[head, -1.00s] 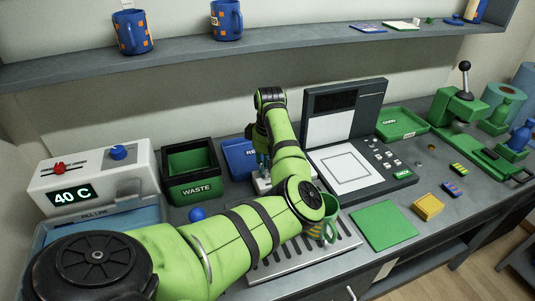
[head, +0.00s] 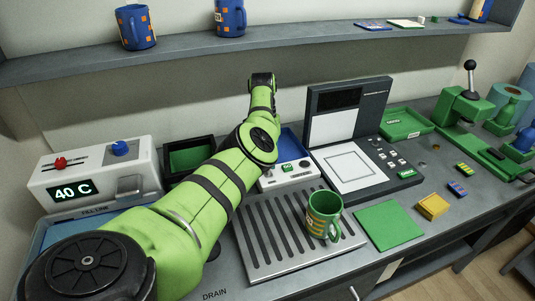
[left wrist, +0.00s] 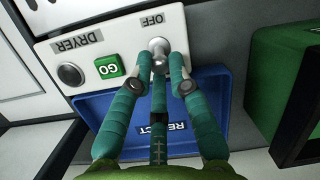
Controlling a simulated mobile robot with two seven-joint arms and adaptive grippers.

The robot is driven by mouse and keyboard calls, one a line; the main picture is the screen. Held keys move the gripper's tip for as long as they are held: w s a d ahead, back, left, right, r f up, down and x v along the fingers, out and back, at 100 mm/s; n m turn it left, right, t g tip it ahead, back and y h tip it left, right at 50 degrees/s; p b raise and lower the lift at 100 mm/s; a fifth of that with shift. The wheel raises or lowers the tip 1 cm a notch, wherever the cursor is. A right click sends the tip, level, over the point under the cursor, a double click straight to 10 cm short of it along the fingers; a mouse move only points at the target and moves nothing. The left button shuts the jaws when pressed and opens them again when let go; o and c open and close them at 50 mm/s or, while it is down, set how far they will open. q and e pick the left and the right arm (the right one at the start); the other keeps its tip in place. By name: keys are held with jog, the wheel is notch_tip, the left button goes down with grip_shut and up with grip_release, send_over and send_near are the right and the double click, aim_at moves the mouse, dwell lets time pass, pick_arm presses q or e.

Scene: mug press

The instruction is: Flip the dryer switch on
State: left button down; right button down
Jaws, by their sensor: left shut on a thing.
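The white dryer control box (head: 292,179) stands behind the drain rack in the head view, partly hidden by my left arm. In the left wrist view it (left wrist: 75,50) carries the upside-down labels DRYER and OFF, a green GO button (left wrist: 109,66) and a dark round part (left wrist: 70,74). The metal dryer switch (left wrist: 158,45) is beside the OFF label. My left gripper (left wrist: 161,62) has its teal fingers around the switch lever, closed on it. In the head view my forearm hides these fingers. My right gripper is not in view.
A green mug (head: 323,209) stands on the slotted drain rack (head: 262,231). The blue REJECT tray (left wrist: 215,110) and dark-walled green waste bin (head: 188,155) are close to my arm. A press plate machine (head: 352,168) stands right of the dryer box. A shelf (head: 280,36) runs above.

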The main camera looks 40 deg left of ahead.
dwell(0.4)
pick_arm(q)
jog(key=c, duration=1.2)
grip_release()
jog(key=shift+o, duration=0.2)
notch_tip(320, 180, up, 10)
jog(key=shift+f, duration=0.1)
